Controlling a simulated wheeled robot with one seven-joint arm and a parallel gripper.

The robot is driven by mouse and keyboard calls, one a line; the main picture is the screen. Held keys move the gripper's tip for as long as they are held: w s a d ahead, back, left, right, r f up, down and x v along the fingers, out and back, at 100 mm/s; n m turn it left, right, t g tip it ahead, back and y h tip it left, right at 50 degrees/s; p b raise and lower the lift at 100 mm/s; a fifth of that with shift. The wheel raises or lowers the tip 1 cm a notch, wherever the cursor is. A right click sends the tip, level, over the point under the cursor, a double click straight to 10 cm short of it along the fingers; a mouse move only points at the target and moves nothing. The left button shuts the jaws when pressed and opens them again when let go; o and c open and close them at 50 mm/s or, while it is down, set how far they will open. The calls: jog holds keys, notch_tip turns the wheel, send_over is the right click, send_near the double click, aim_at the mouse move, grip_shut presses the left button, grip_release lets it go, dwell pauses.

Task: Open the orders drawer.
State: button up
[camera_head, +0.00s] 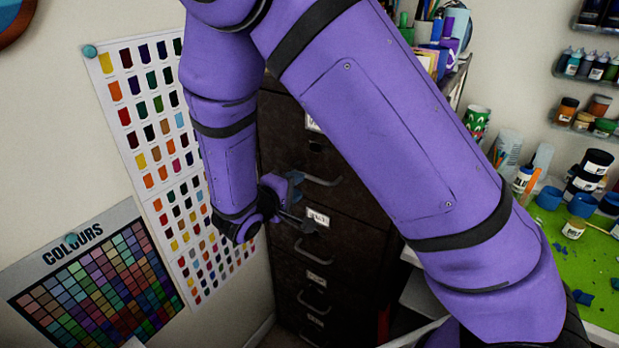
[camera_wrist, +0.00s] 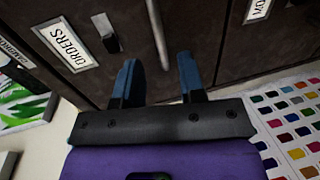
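In the wrist view the white label reading ORDERS (camera_wrist: 66,44) sits on a dark drawer front. A small dark catch (camera_wrist: 106,32) and a pale bar handle (camera_wrist: 157,34) are beside it. My gripper (camera_wrist: 156,66) is open, with its blue fingers on either side of the handle's near end. I cannot tell whether they touch it. In the head view my gripper (camera_head: 291,192) is beside the upper visible handle (camera_head: 322,181) of the dark filing cabinet (camera_head: 352,235). That drawer looks shut. My arm hides much of the cabinet's upper part.
More drawers with labels and handles (camera_head: 311,254) lie below. A colour chart (camera_head: 150,120) and a COLOURS poster (camera_head: 95,280) hang on the left wall. A green-topped workbench (camera_head: 590,265) with pots and cups stands at the right.

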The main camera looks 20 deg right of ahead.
aim_at(309, 178)
jog(key=x, duration=0.6)
jog(key=shift+w+d, duration=0.2)
jog(key=shift+d, duration=0.15)
jog(key=shift+c, duration=0.4)
grip_shut()
